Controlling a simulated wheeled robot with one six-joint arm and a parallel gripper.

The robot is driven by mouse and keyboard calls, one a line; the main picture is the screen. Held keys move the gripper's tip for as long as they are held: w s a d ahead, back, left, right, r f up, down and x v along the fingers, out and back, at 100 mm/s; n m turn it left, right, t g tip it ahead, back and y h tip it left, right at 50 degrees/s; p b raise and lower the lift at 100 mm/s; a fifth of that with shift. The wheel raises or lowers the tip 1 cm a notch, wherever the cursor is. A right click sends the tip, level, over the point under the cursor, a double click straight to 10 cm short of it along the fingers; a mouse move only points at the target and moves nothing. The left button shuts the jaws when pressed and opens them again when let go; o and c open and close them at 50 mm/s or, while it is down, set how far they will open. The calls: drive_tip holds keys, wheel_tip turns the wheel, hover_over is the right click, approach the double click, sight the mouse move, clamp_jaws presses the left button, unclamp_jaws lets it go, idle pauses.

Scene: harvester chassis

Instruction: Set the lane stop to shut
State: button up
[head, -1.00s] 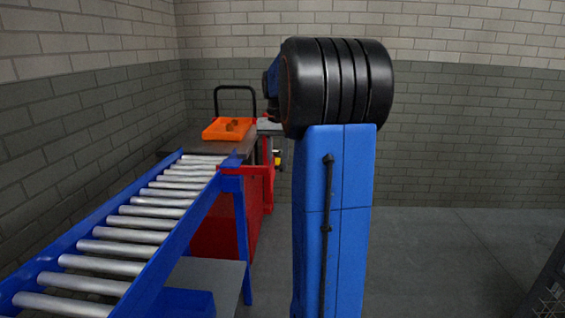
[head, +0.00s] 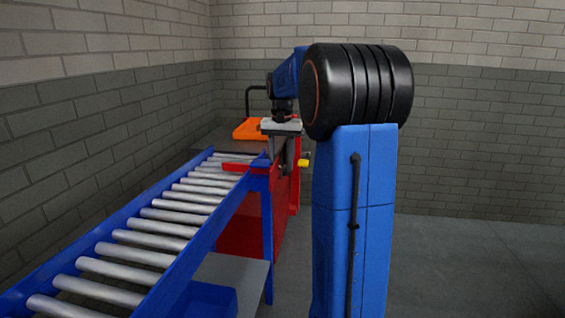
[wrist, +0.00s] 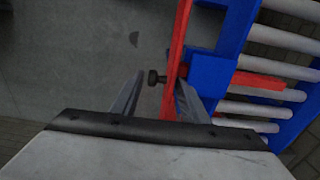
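The lane stop shows as a red bar (head: 240,166) reaching over the rollers near the far end of the roller lane. In the wrist view the red bar (wrist: 258,80) passes beside a blue bracket (wrist: 212,75) and lies over the rollers. A black knob (wrist: 156,77) sticks out on the other side, next to a long red strip (wrist: 180,40). My gripper (head: 281,160) points down beside the lane's end. In the wrist view my gripper (wrist: 160,92) is open, with the knob and part of the strip between its fingers in the picture. Contact cannot be told.
The roller lane (head: 140,238) has blue side rails. An orange tray (head: 246,129) stands on a dark table behind it. A yellow part (head: 304,161) shows just right of my gripper. The floor (head: 470,260) on the right is clear.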

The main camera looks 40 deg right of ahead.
wheel_tip(320, 180, up, 17)
drive_tip(key=shift+r, duration=0.15)
idle(0.7)
idle(0.4)
drive_tip(key=s+a+f+n+t, duration=0.1)
drive_tip(key=s+a+f+n, duration=0.1)
drive_tip(key=s+a+f, duration=0.5)
drive_tip(key=s+a+f+n+t, duration=0.1)
drive_tip(key=s+a+n, duration=0.2)
drive_tip(key=s+a, duration=0.55)
drive_tip(key=s+a+f+n+t, duration=0.1)
drive_tip(key=s+a+f+n, duration=0.1)
drive_tip(key=s+a+f, duration=0.4)
drive_tip(key=s+a+f+n+t, duration=0.1)
drive_tip(key=s+a+f, duration=0.5)
drive_tip(key=f, duration=0.7)
drive_tip(key=shift+s+a+n+t, duration=0.15)
drive_tip(key=shift+s+n+t, duration=0.25)
drive_tip(key=shift+s+n, duration=0.6)
drive_tip(key=shift+s, duration=0.1)
